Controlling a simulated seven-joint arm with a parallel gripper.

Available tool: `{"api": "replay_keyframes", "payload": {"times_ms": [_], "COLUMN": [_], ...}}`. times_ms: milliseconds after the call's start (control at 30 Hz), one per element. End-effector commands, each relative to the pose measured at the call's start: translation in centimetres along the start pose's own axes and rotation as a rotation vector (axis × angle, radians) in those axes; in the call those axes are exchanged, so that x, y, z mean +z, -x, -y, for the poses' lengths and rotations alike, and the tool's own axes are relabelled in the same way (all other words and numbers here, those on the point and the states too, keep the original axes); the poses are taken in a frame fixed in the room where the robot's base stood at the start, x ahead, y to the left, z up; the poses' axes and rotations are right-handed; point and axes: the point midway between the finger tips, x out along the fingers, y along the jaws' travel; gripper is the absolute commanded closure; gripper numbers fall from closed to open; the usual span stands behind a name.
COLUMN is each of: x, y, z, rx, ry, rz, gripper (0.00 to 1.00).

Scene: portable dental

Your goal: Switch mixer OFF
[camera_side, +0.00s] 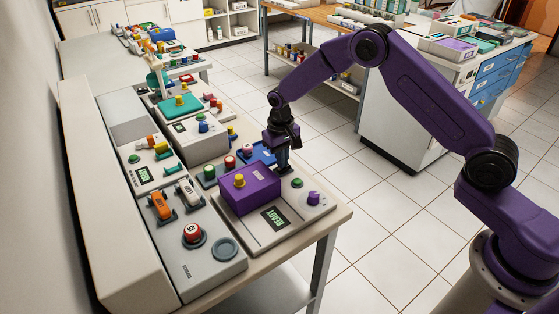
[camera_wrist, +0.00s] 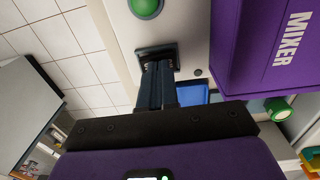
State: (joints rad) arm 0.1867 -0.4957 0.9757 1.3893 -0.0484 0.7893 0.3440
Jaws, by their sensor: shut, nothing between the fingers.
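The mixer is a purple box (camera_side: 248,192) with a yellow knob on top, set on a light grey base; the word MIXER shows on its side (camera_wrist: 265,45) in the wrist view. The base carries a lit READY display (camera_side: 272,218), a green button (camera_side: 297,183) and a purple knob (camera_side: 313,198). My gripper (camera_side: 283,166) is shut and points down at the base's far corner, beside the purple box. In the wrist view its fingertips (camera_wrist: 158,68) are at a black square fitting (camera_wrist: 155,50), which looks like a switch housing. The fingers hide much of it; I cannot tell its position.
A blue tray (camera_side: 262,152) lies close behind my gripper. To the left stands a grey console (camera_side: 218,272) with a red button, orange and white levers. Several other panels with coloured knobs fill the bench behind. The tiled floor (camera_side: 350,250) to the right is clear.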

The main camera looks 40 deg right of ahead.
Motion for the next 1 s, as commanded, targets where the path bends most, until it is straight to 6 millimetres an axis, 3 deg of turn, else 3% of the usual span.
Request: {"api": "replay_keyframes", "payload": {"times_ms": [367, 533, 1000], "x": [0.0, 0.0, -0.1], "y": [0.1, 1.1, 10.0], "z": [-0.3, -0.1, 1.3], "rx": [0.0, -0.001, -0.001], "ry": [0.001, 0.001, 0.0], "rz": [0.0, -0.002, -0.004], "gripper": [1.0, 1.0, 1.0]}}
